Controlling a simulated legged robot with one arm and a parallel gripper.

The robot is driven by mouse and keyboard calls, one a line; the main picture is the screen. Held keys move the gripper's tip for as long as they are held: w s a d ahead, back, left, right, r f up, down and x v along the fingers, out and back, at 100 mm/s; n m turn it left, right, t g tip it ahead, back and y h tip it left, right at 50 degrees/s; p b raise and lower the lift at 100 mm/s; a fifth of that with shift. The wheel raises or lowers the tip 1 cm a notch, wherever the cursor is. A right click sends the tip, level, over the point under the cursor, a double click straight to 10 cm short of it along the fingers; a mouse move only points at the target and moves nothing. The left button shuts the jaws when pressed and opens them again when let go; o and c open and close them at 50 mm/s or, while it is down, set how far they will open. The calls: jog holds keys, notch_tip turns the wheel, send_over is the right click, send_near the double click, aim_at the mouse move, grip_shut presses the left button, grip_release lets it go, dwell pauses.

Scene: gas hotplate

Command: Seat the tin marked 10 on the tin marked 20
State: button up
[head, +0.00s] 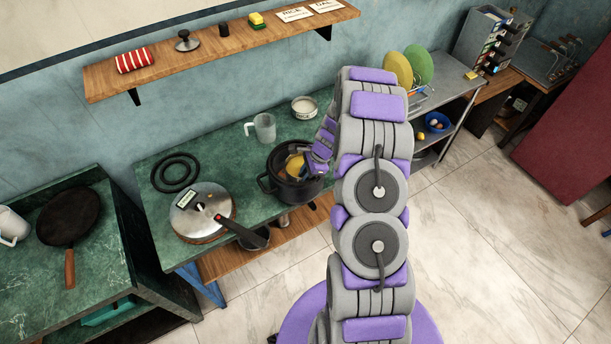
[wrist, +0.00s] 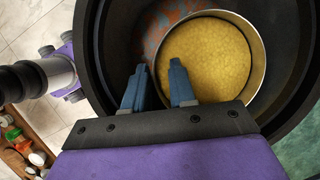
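A black pot (head: 292,191) stands on the green counter, and its dark rim and wall surround the wrist view (wrist: 96,50). Inside it is a round metal tin (wrist: 263,62) filled with yellow grains; part of it shows in the head view (head: 294,165). My gripper (wrist: 157,66) reaches into the pot with its two blue fingers apart. One finger is over the grains and the other outside the tin's near-left wall, so they straddle the rim; contact cannot be told. A pale labelled tin (head: 304,108) stands at the counter's back. No 10 or 20 marking is readable.
A clear jug (head: 264,128) stands behind the pot. A lidded pan (head: 200,212) with a dark handle and black rings (head: 176,172) are to the left. A wooden shelf (head: 215,55) hangs above. A frying pan (head: 68,217) is on the left counter.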

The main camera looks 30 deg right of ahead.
jog(key=shift+s, duration=0.2)
dwell(0.3)
jog(key=p+v, duration=0.1)
jog(key=v, duration=1.6)
jog(key=shift+w+r, duration=0.15)
jog(key=shift+w, duration=0.05)
jog(key=shift+d, duration=0.1)
jog(key=s+a+r+n+g+b, duration=0.1)
jog(key=s+a+r+n, duration=0.25)
jog(key=a, duration=0.25)
jog(key=s+a+r+n+g+h+b, duration=0.1)
jog(key=s+a+r+n+b, duration=0.15)
jog(key=s+a, duration=0.3)
jog(key=s+a+r+n+g, duration=0.1)
jog(key=s+a+r+n, duration=0.25)
jog(key=a, duration=0.25)
jog(key=s+a+n+h+b, duration=0.1)
jog(key=s+n, duration=0.4)
jog(key=s, duration=0.5)
jog(key=s+a+n+h+b, duration=0.2)
jog(key=s+n, duration=0.4)
jog(key=s, duration=0.5)
jog(key=shift+a+g+b, duration=0.3)
jog(key=shift+a+b, duration=0.25)
jog(key=shift+a, duration=0.55)
